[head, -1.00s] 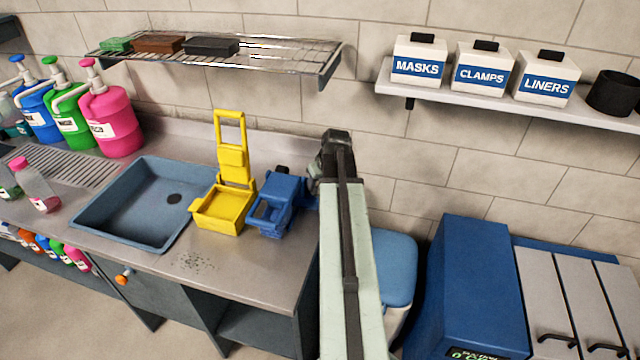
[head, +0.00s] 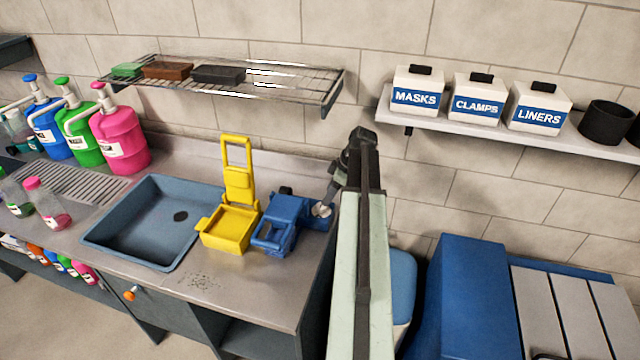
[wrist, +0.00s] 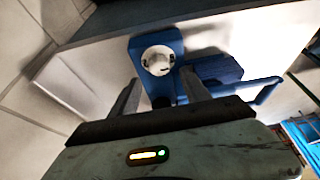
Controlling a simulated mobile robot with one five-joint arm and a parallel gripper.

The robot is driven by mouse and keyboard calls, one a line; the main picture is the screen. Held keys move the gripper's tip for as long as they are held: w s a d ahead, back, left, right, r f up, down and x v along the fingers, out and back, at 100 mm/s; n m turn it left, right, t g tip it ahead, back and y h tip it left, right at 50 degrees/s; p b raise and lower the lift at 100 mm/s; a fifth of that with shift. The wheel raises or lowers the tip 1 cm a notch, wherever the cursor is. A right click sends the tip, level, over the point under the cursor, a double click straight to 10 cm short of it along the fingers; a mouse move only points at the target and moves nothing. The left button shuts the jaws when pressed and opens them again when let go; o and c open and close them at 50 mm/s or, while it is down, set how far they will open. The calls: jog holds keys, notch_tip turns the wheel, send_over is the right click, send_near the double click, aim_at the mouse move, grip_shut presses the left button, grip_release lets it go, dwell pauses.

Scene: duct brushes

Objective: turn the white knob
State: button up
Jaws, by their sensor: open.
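The white knob (wrist: 158,61) is a round dial on a blue device (wrist: 186,42) in the wrist view. In the head view the knob (head: 321,210) shows small and pale on the right side of the blue device (head: 278,226), at the counter's right end, partly beside my arm. My gripper (wrist: 163,90) is open and empty in the wrist view, its two dark fingers apart. The knob appears beyond the fingertips, roughly between them. In the head view my arm's links largely hide my gripper.
A yellow tray-like device (head: 232,220) stands left of the blue one, beside a blue-grey sink (head: 150,225). A wire shelf (head: 290,85) hangs above. A wall shelf (head: 480,123) with labelled boxes and a blue cabinet (head: 465,295) are to the right.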

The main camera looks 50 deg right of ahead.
jog(key=a+m+h, duration=0.1)
jog(key=m+h, duration=0.1)
jog(key=m, duration=0.4)
jog(key=a+r+m+g+h, duration=0.1)
jog(key=a+m+h, duration=0.1)
jog(key=m, duration=0.4)
jog(key=a+r+m+h, duration=0.1)
jog(key=m+h, duration=0.1)
jog(key=m, duration=0.4)
jog(key=shift+w+a+g, duration=0.2)
jog(key=shift+w+g, duration=0.05)
jog(key=shift+g, duration=0.15)
jog(key=shift+f, duration=0.1)
